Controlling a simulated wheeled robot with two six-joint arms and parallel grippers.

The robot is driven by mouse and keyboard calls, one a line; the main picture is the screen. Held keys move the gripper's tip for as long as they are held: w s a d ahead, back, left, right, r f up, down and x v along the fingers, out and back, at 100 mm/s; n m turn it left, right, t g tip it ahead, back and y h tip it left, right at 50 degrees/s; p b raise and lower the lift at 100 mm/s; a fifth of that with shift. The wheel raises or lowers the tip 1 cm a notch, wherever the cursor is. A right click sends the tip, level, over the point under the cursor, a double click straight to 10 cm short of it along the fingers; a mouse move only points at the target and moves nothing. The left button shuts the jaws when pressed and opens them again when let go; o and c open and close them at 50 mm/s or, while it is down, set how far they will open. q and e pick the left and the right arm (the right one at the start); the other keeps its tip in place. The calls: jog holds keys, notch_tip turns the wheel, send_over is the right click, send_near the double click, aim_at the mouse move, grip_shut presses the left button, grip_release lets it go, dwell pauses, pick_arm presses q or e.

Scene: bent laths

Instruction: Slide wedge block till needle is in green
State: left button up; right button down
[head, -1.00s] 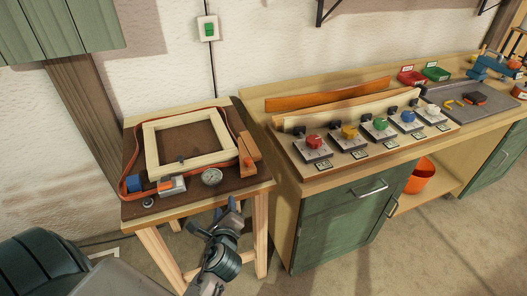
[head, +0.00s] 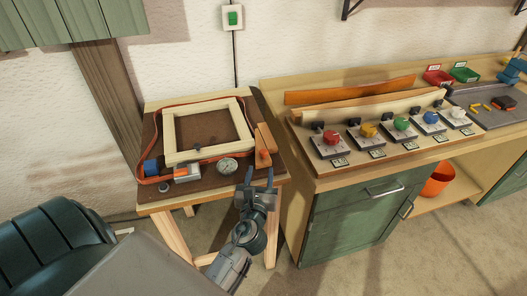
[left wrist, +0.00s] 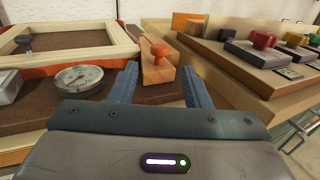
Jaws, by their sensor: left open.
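The wedge block (head: 264,142), pale wood with an orange knob, lies at the right side of a wooden frame (head: 171,139) on the small table. In the left wrist view the wedge block (left wrist: 154,72) shows between my finger tips. A red strap (head: 150,120) runs around the frame. The round dial gauge (head: 228,165) sits in front of the frame; it also shows in the left wrist view (left wrist: 78,79), its needle too small to read against any green. My left gripper (head: 259,172) is open and empty at the table's front right, just short of the wedge block.
The green-doored bench (head: 350,222) stands close on the right, carrying clamps with coloured knobs and bent laths (head: 350,90).

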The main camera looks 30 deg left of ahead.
aim_at(263, 155)
pick_arm(q)
jog(key=p+x, duration=0.1)
jog(key=x, duration=0.8)
jog(key=shift+w+a+p, duration=0.15)
jog(key=shift+w+p, duration=0.1)
jog(key=shift+p, duration=0.05)
